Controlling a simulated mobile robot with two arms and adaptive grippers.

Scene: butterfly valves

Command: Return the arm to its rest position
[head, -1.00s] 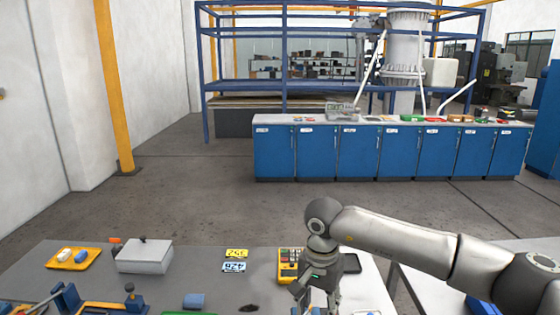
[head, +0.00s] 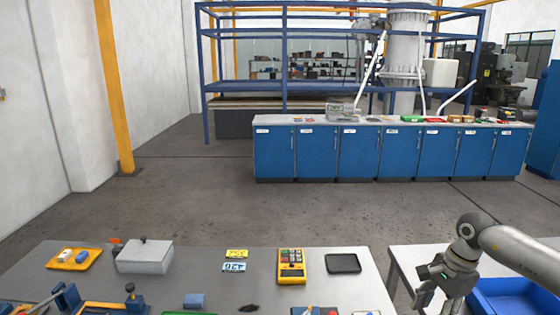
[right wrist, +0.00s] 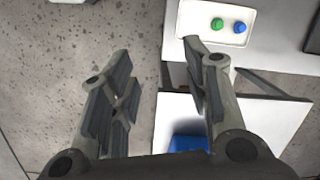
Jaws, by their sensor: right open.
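My right gripper (head: 436,292) is open and empty. In the head view it hangs over the gap and the near-left part of the right-hand table, with its arm coming in from the right. In the right wrist view its two fingers (right wrist: 158,68) stand wide apart with floor and table edges between and beyond them. My left gripper is not in view.
The main table (head: 215,284) carries a yellow meter (head: 291,266), a black tray (head: 343,263), a grey box (head: 145,257) and a yellow tray (head: 62,266). A blue bin (head: 515,297) stands on the right-hand table (head: 405,262). Blue cabinets (head: 380,152) stand beyond open floor.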

